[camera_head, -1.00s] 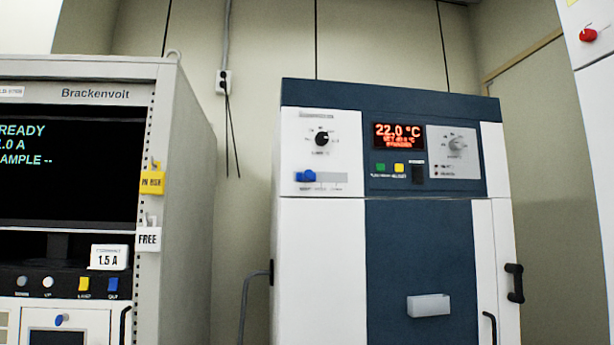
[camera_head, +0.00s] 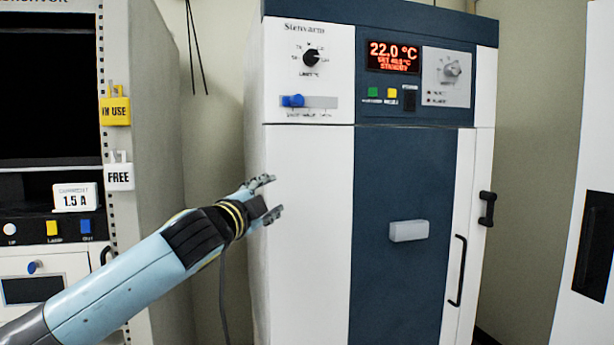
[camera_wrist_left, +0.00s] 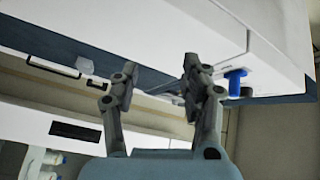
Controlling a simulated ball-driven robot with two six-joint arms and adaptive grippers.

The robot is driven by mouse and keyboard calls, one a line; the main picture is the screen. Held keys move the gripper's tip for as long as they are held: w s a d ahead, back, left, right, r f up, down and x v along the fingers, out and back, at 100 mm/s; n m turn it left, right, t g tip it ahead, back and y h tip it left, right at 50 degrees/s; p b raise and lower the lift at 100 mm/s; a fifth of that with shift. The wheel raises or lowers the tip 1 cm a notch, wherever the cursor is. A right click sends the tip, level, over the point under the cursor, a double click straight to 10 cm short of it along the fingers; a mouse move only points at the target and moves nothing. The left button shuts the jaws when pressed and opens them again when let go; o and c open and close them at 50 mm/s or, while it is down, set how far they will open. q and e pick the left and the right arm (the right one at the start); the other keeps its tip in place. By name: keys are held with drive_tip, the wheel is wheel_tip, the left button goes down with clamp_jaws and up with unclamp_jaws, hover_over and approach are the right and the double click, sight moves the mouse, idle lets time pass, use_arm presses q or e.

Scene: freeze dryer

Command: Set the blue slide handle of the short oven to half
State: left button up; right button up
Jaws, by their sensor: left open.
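The blue slide handle (camera_head: 293,100) sits near the left end of its grey horizontal slot (camera_head: 322,102) on the white upper-left panel of the oven (camera_head: 402,190). The handle also shows in the left wrist view (camera_wrist_left: 236,83), just right of the right-hand finger. My left gripper (camera_head: 270,197) is open and empty, below and slightly left of the handle, in front of the oven's left edge. In the left wrist view the two fingers (camera_wrist_left: 155,88) stand apart with nothing between them. My right gripper is not in view.
Above the slot is a black dial (camera_head: 311,58); a display (camera_head: 394,57) and several buttons are to the right. A pale door block (camera_head: 409,231) and black handles (camera_head: 487,208) protrude from the front. A grey equipment rack (camera_head: 150,120) with tags stands at the left.

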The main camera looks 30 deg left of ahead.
sight(293, 100)
use_arm(q)
wheel_tip(293, 100, up, 17)
drive_tip(key=d+m+t+h+p, duration=0.1)
drive_tip(key=m+t+p, duration=0.1)
drive_tip(key=t, duration=0.1)
drive_tip(key=p+x, duration=0.1)
drive_tip(key=x, duration=0.2)
drive_tip(key=p+x, duration=0.2)
drive_tip(key=x, duration=0.1)
drive_tip(key=p+x, duration=0.1)
drive_tip(key=x, duration=0.2)
drive_tip(key=shift+w+d, duration=0.25)
drive_tip(key=shift+w, duration=0.15)
drive_tip(key=shift+w+p, duration=0.3)
drive_tip(key=shift+w, duration=0.1)
drive_tip(key=shift+c, duration=0.3)
clamp_jaws()
drive_tip(key=shift+f, duration=0.1)
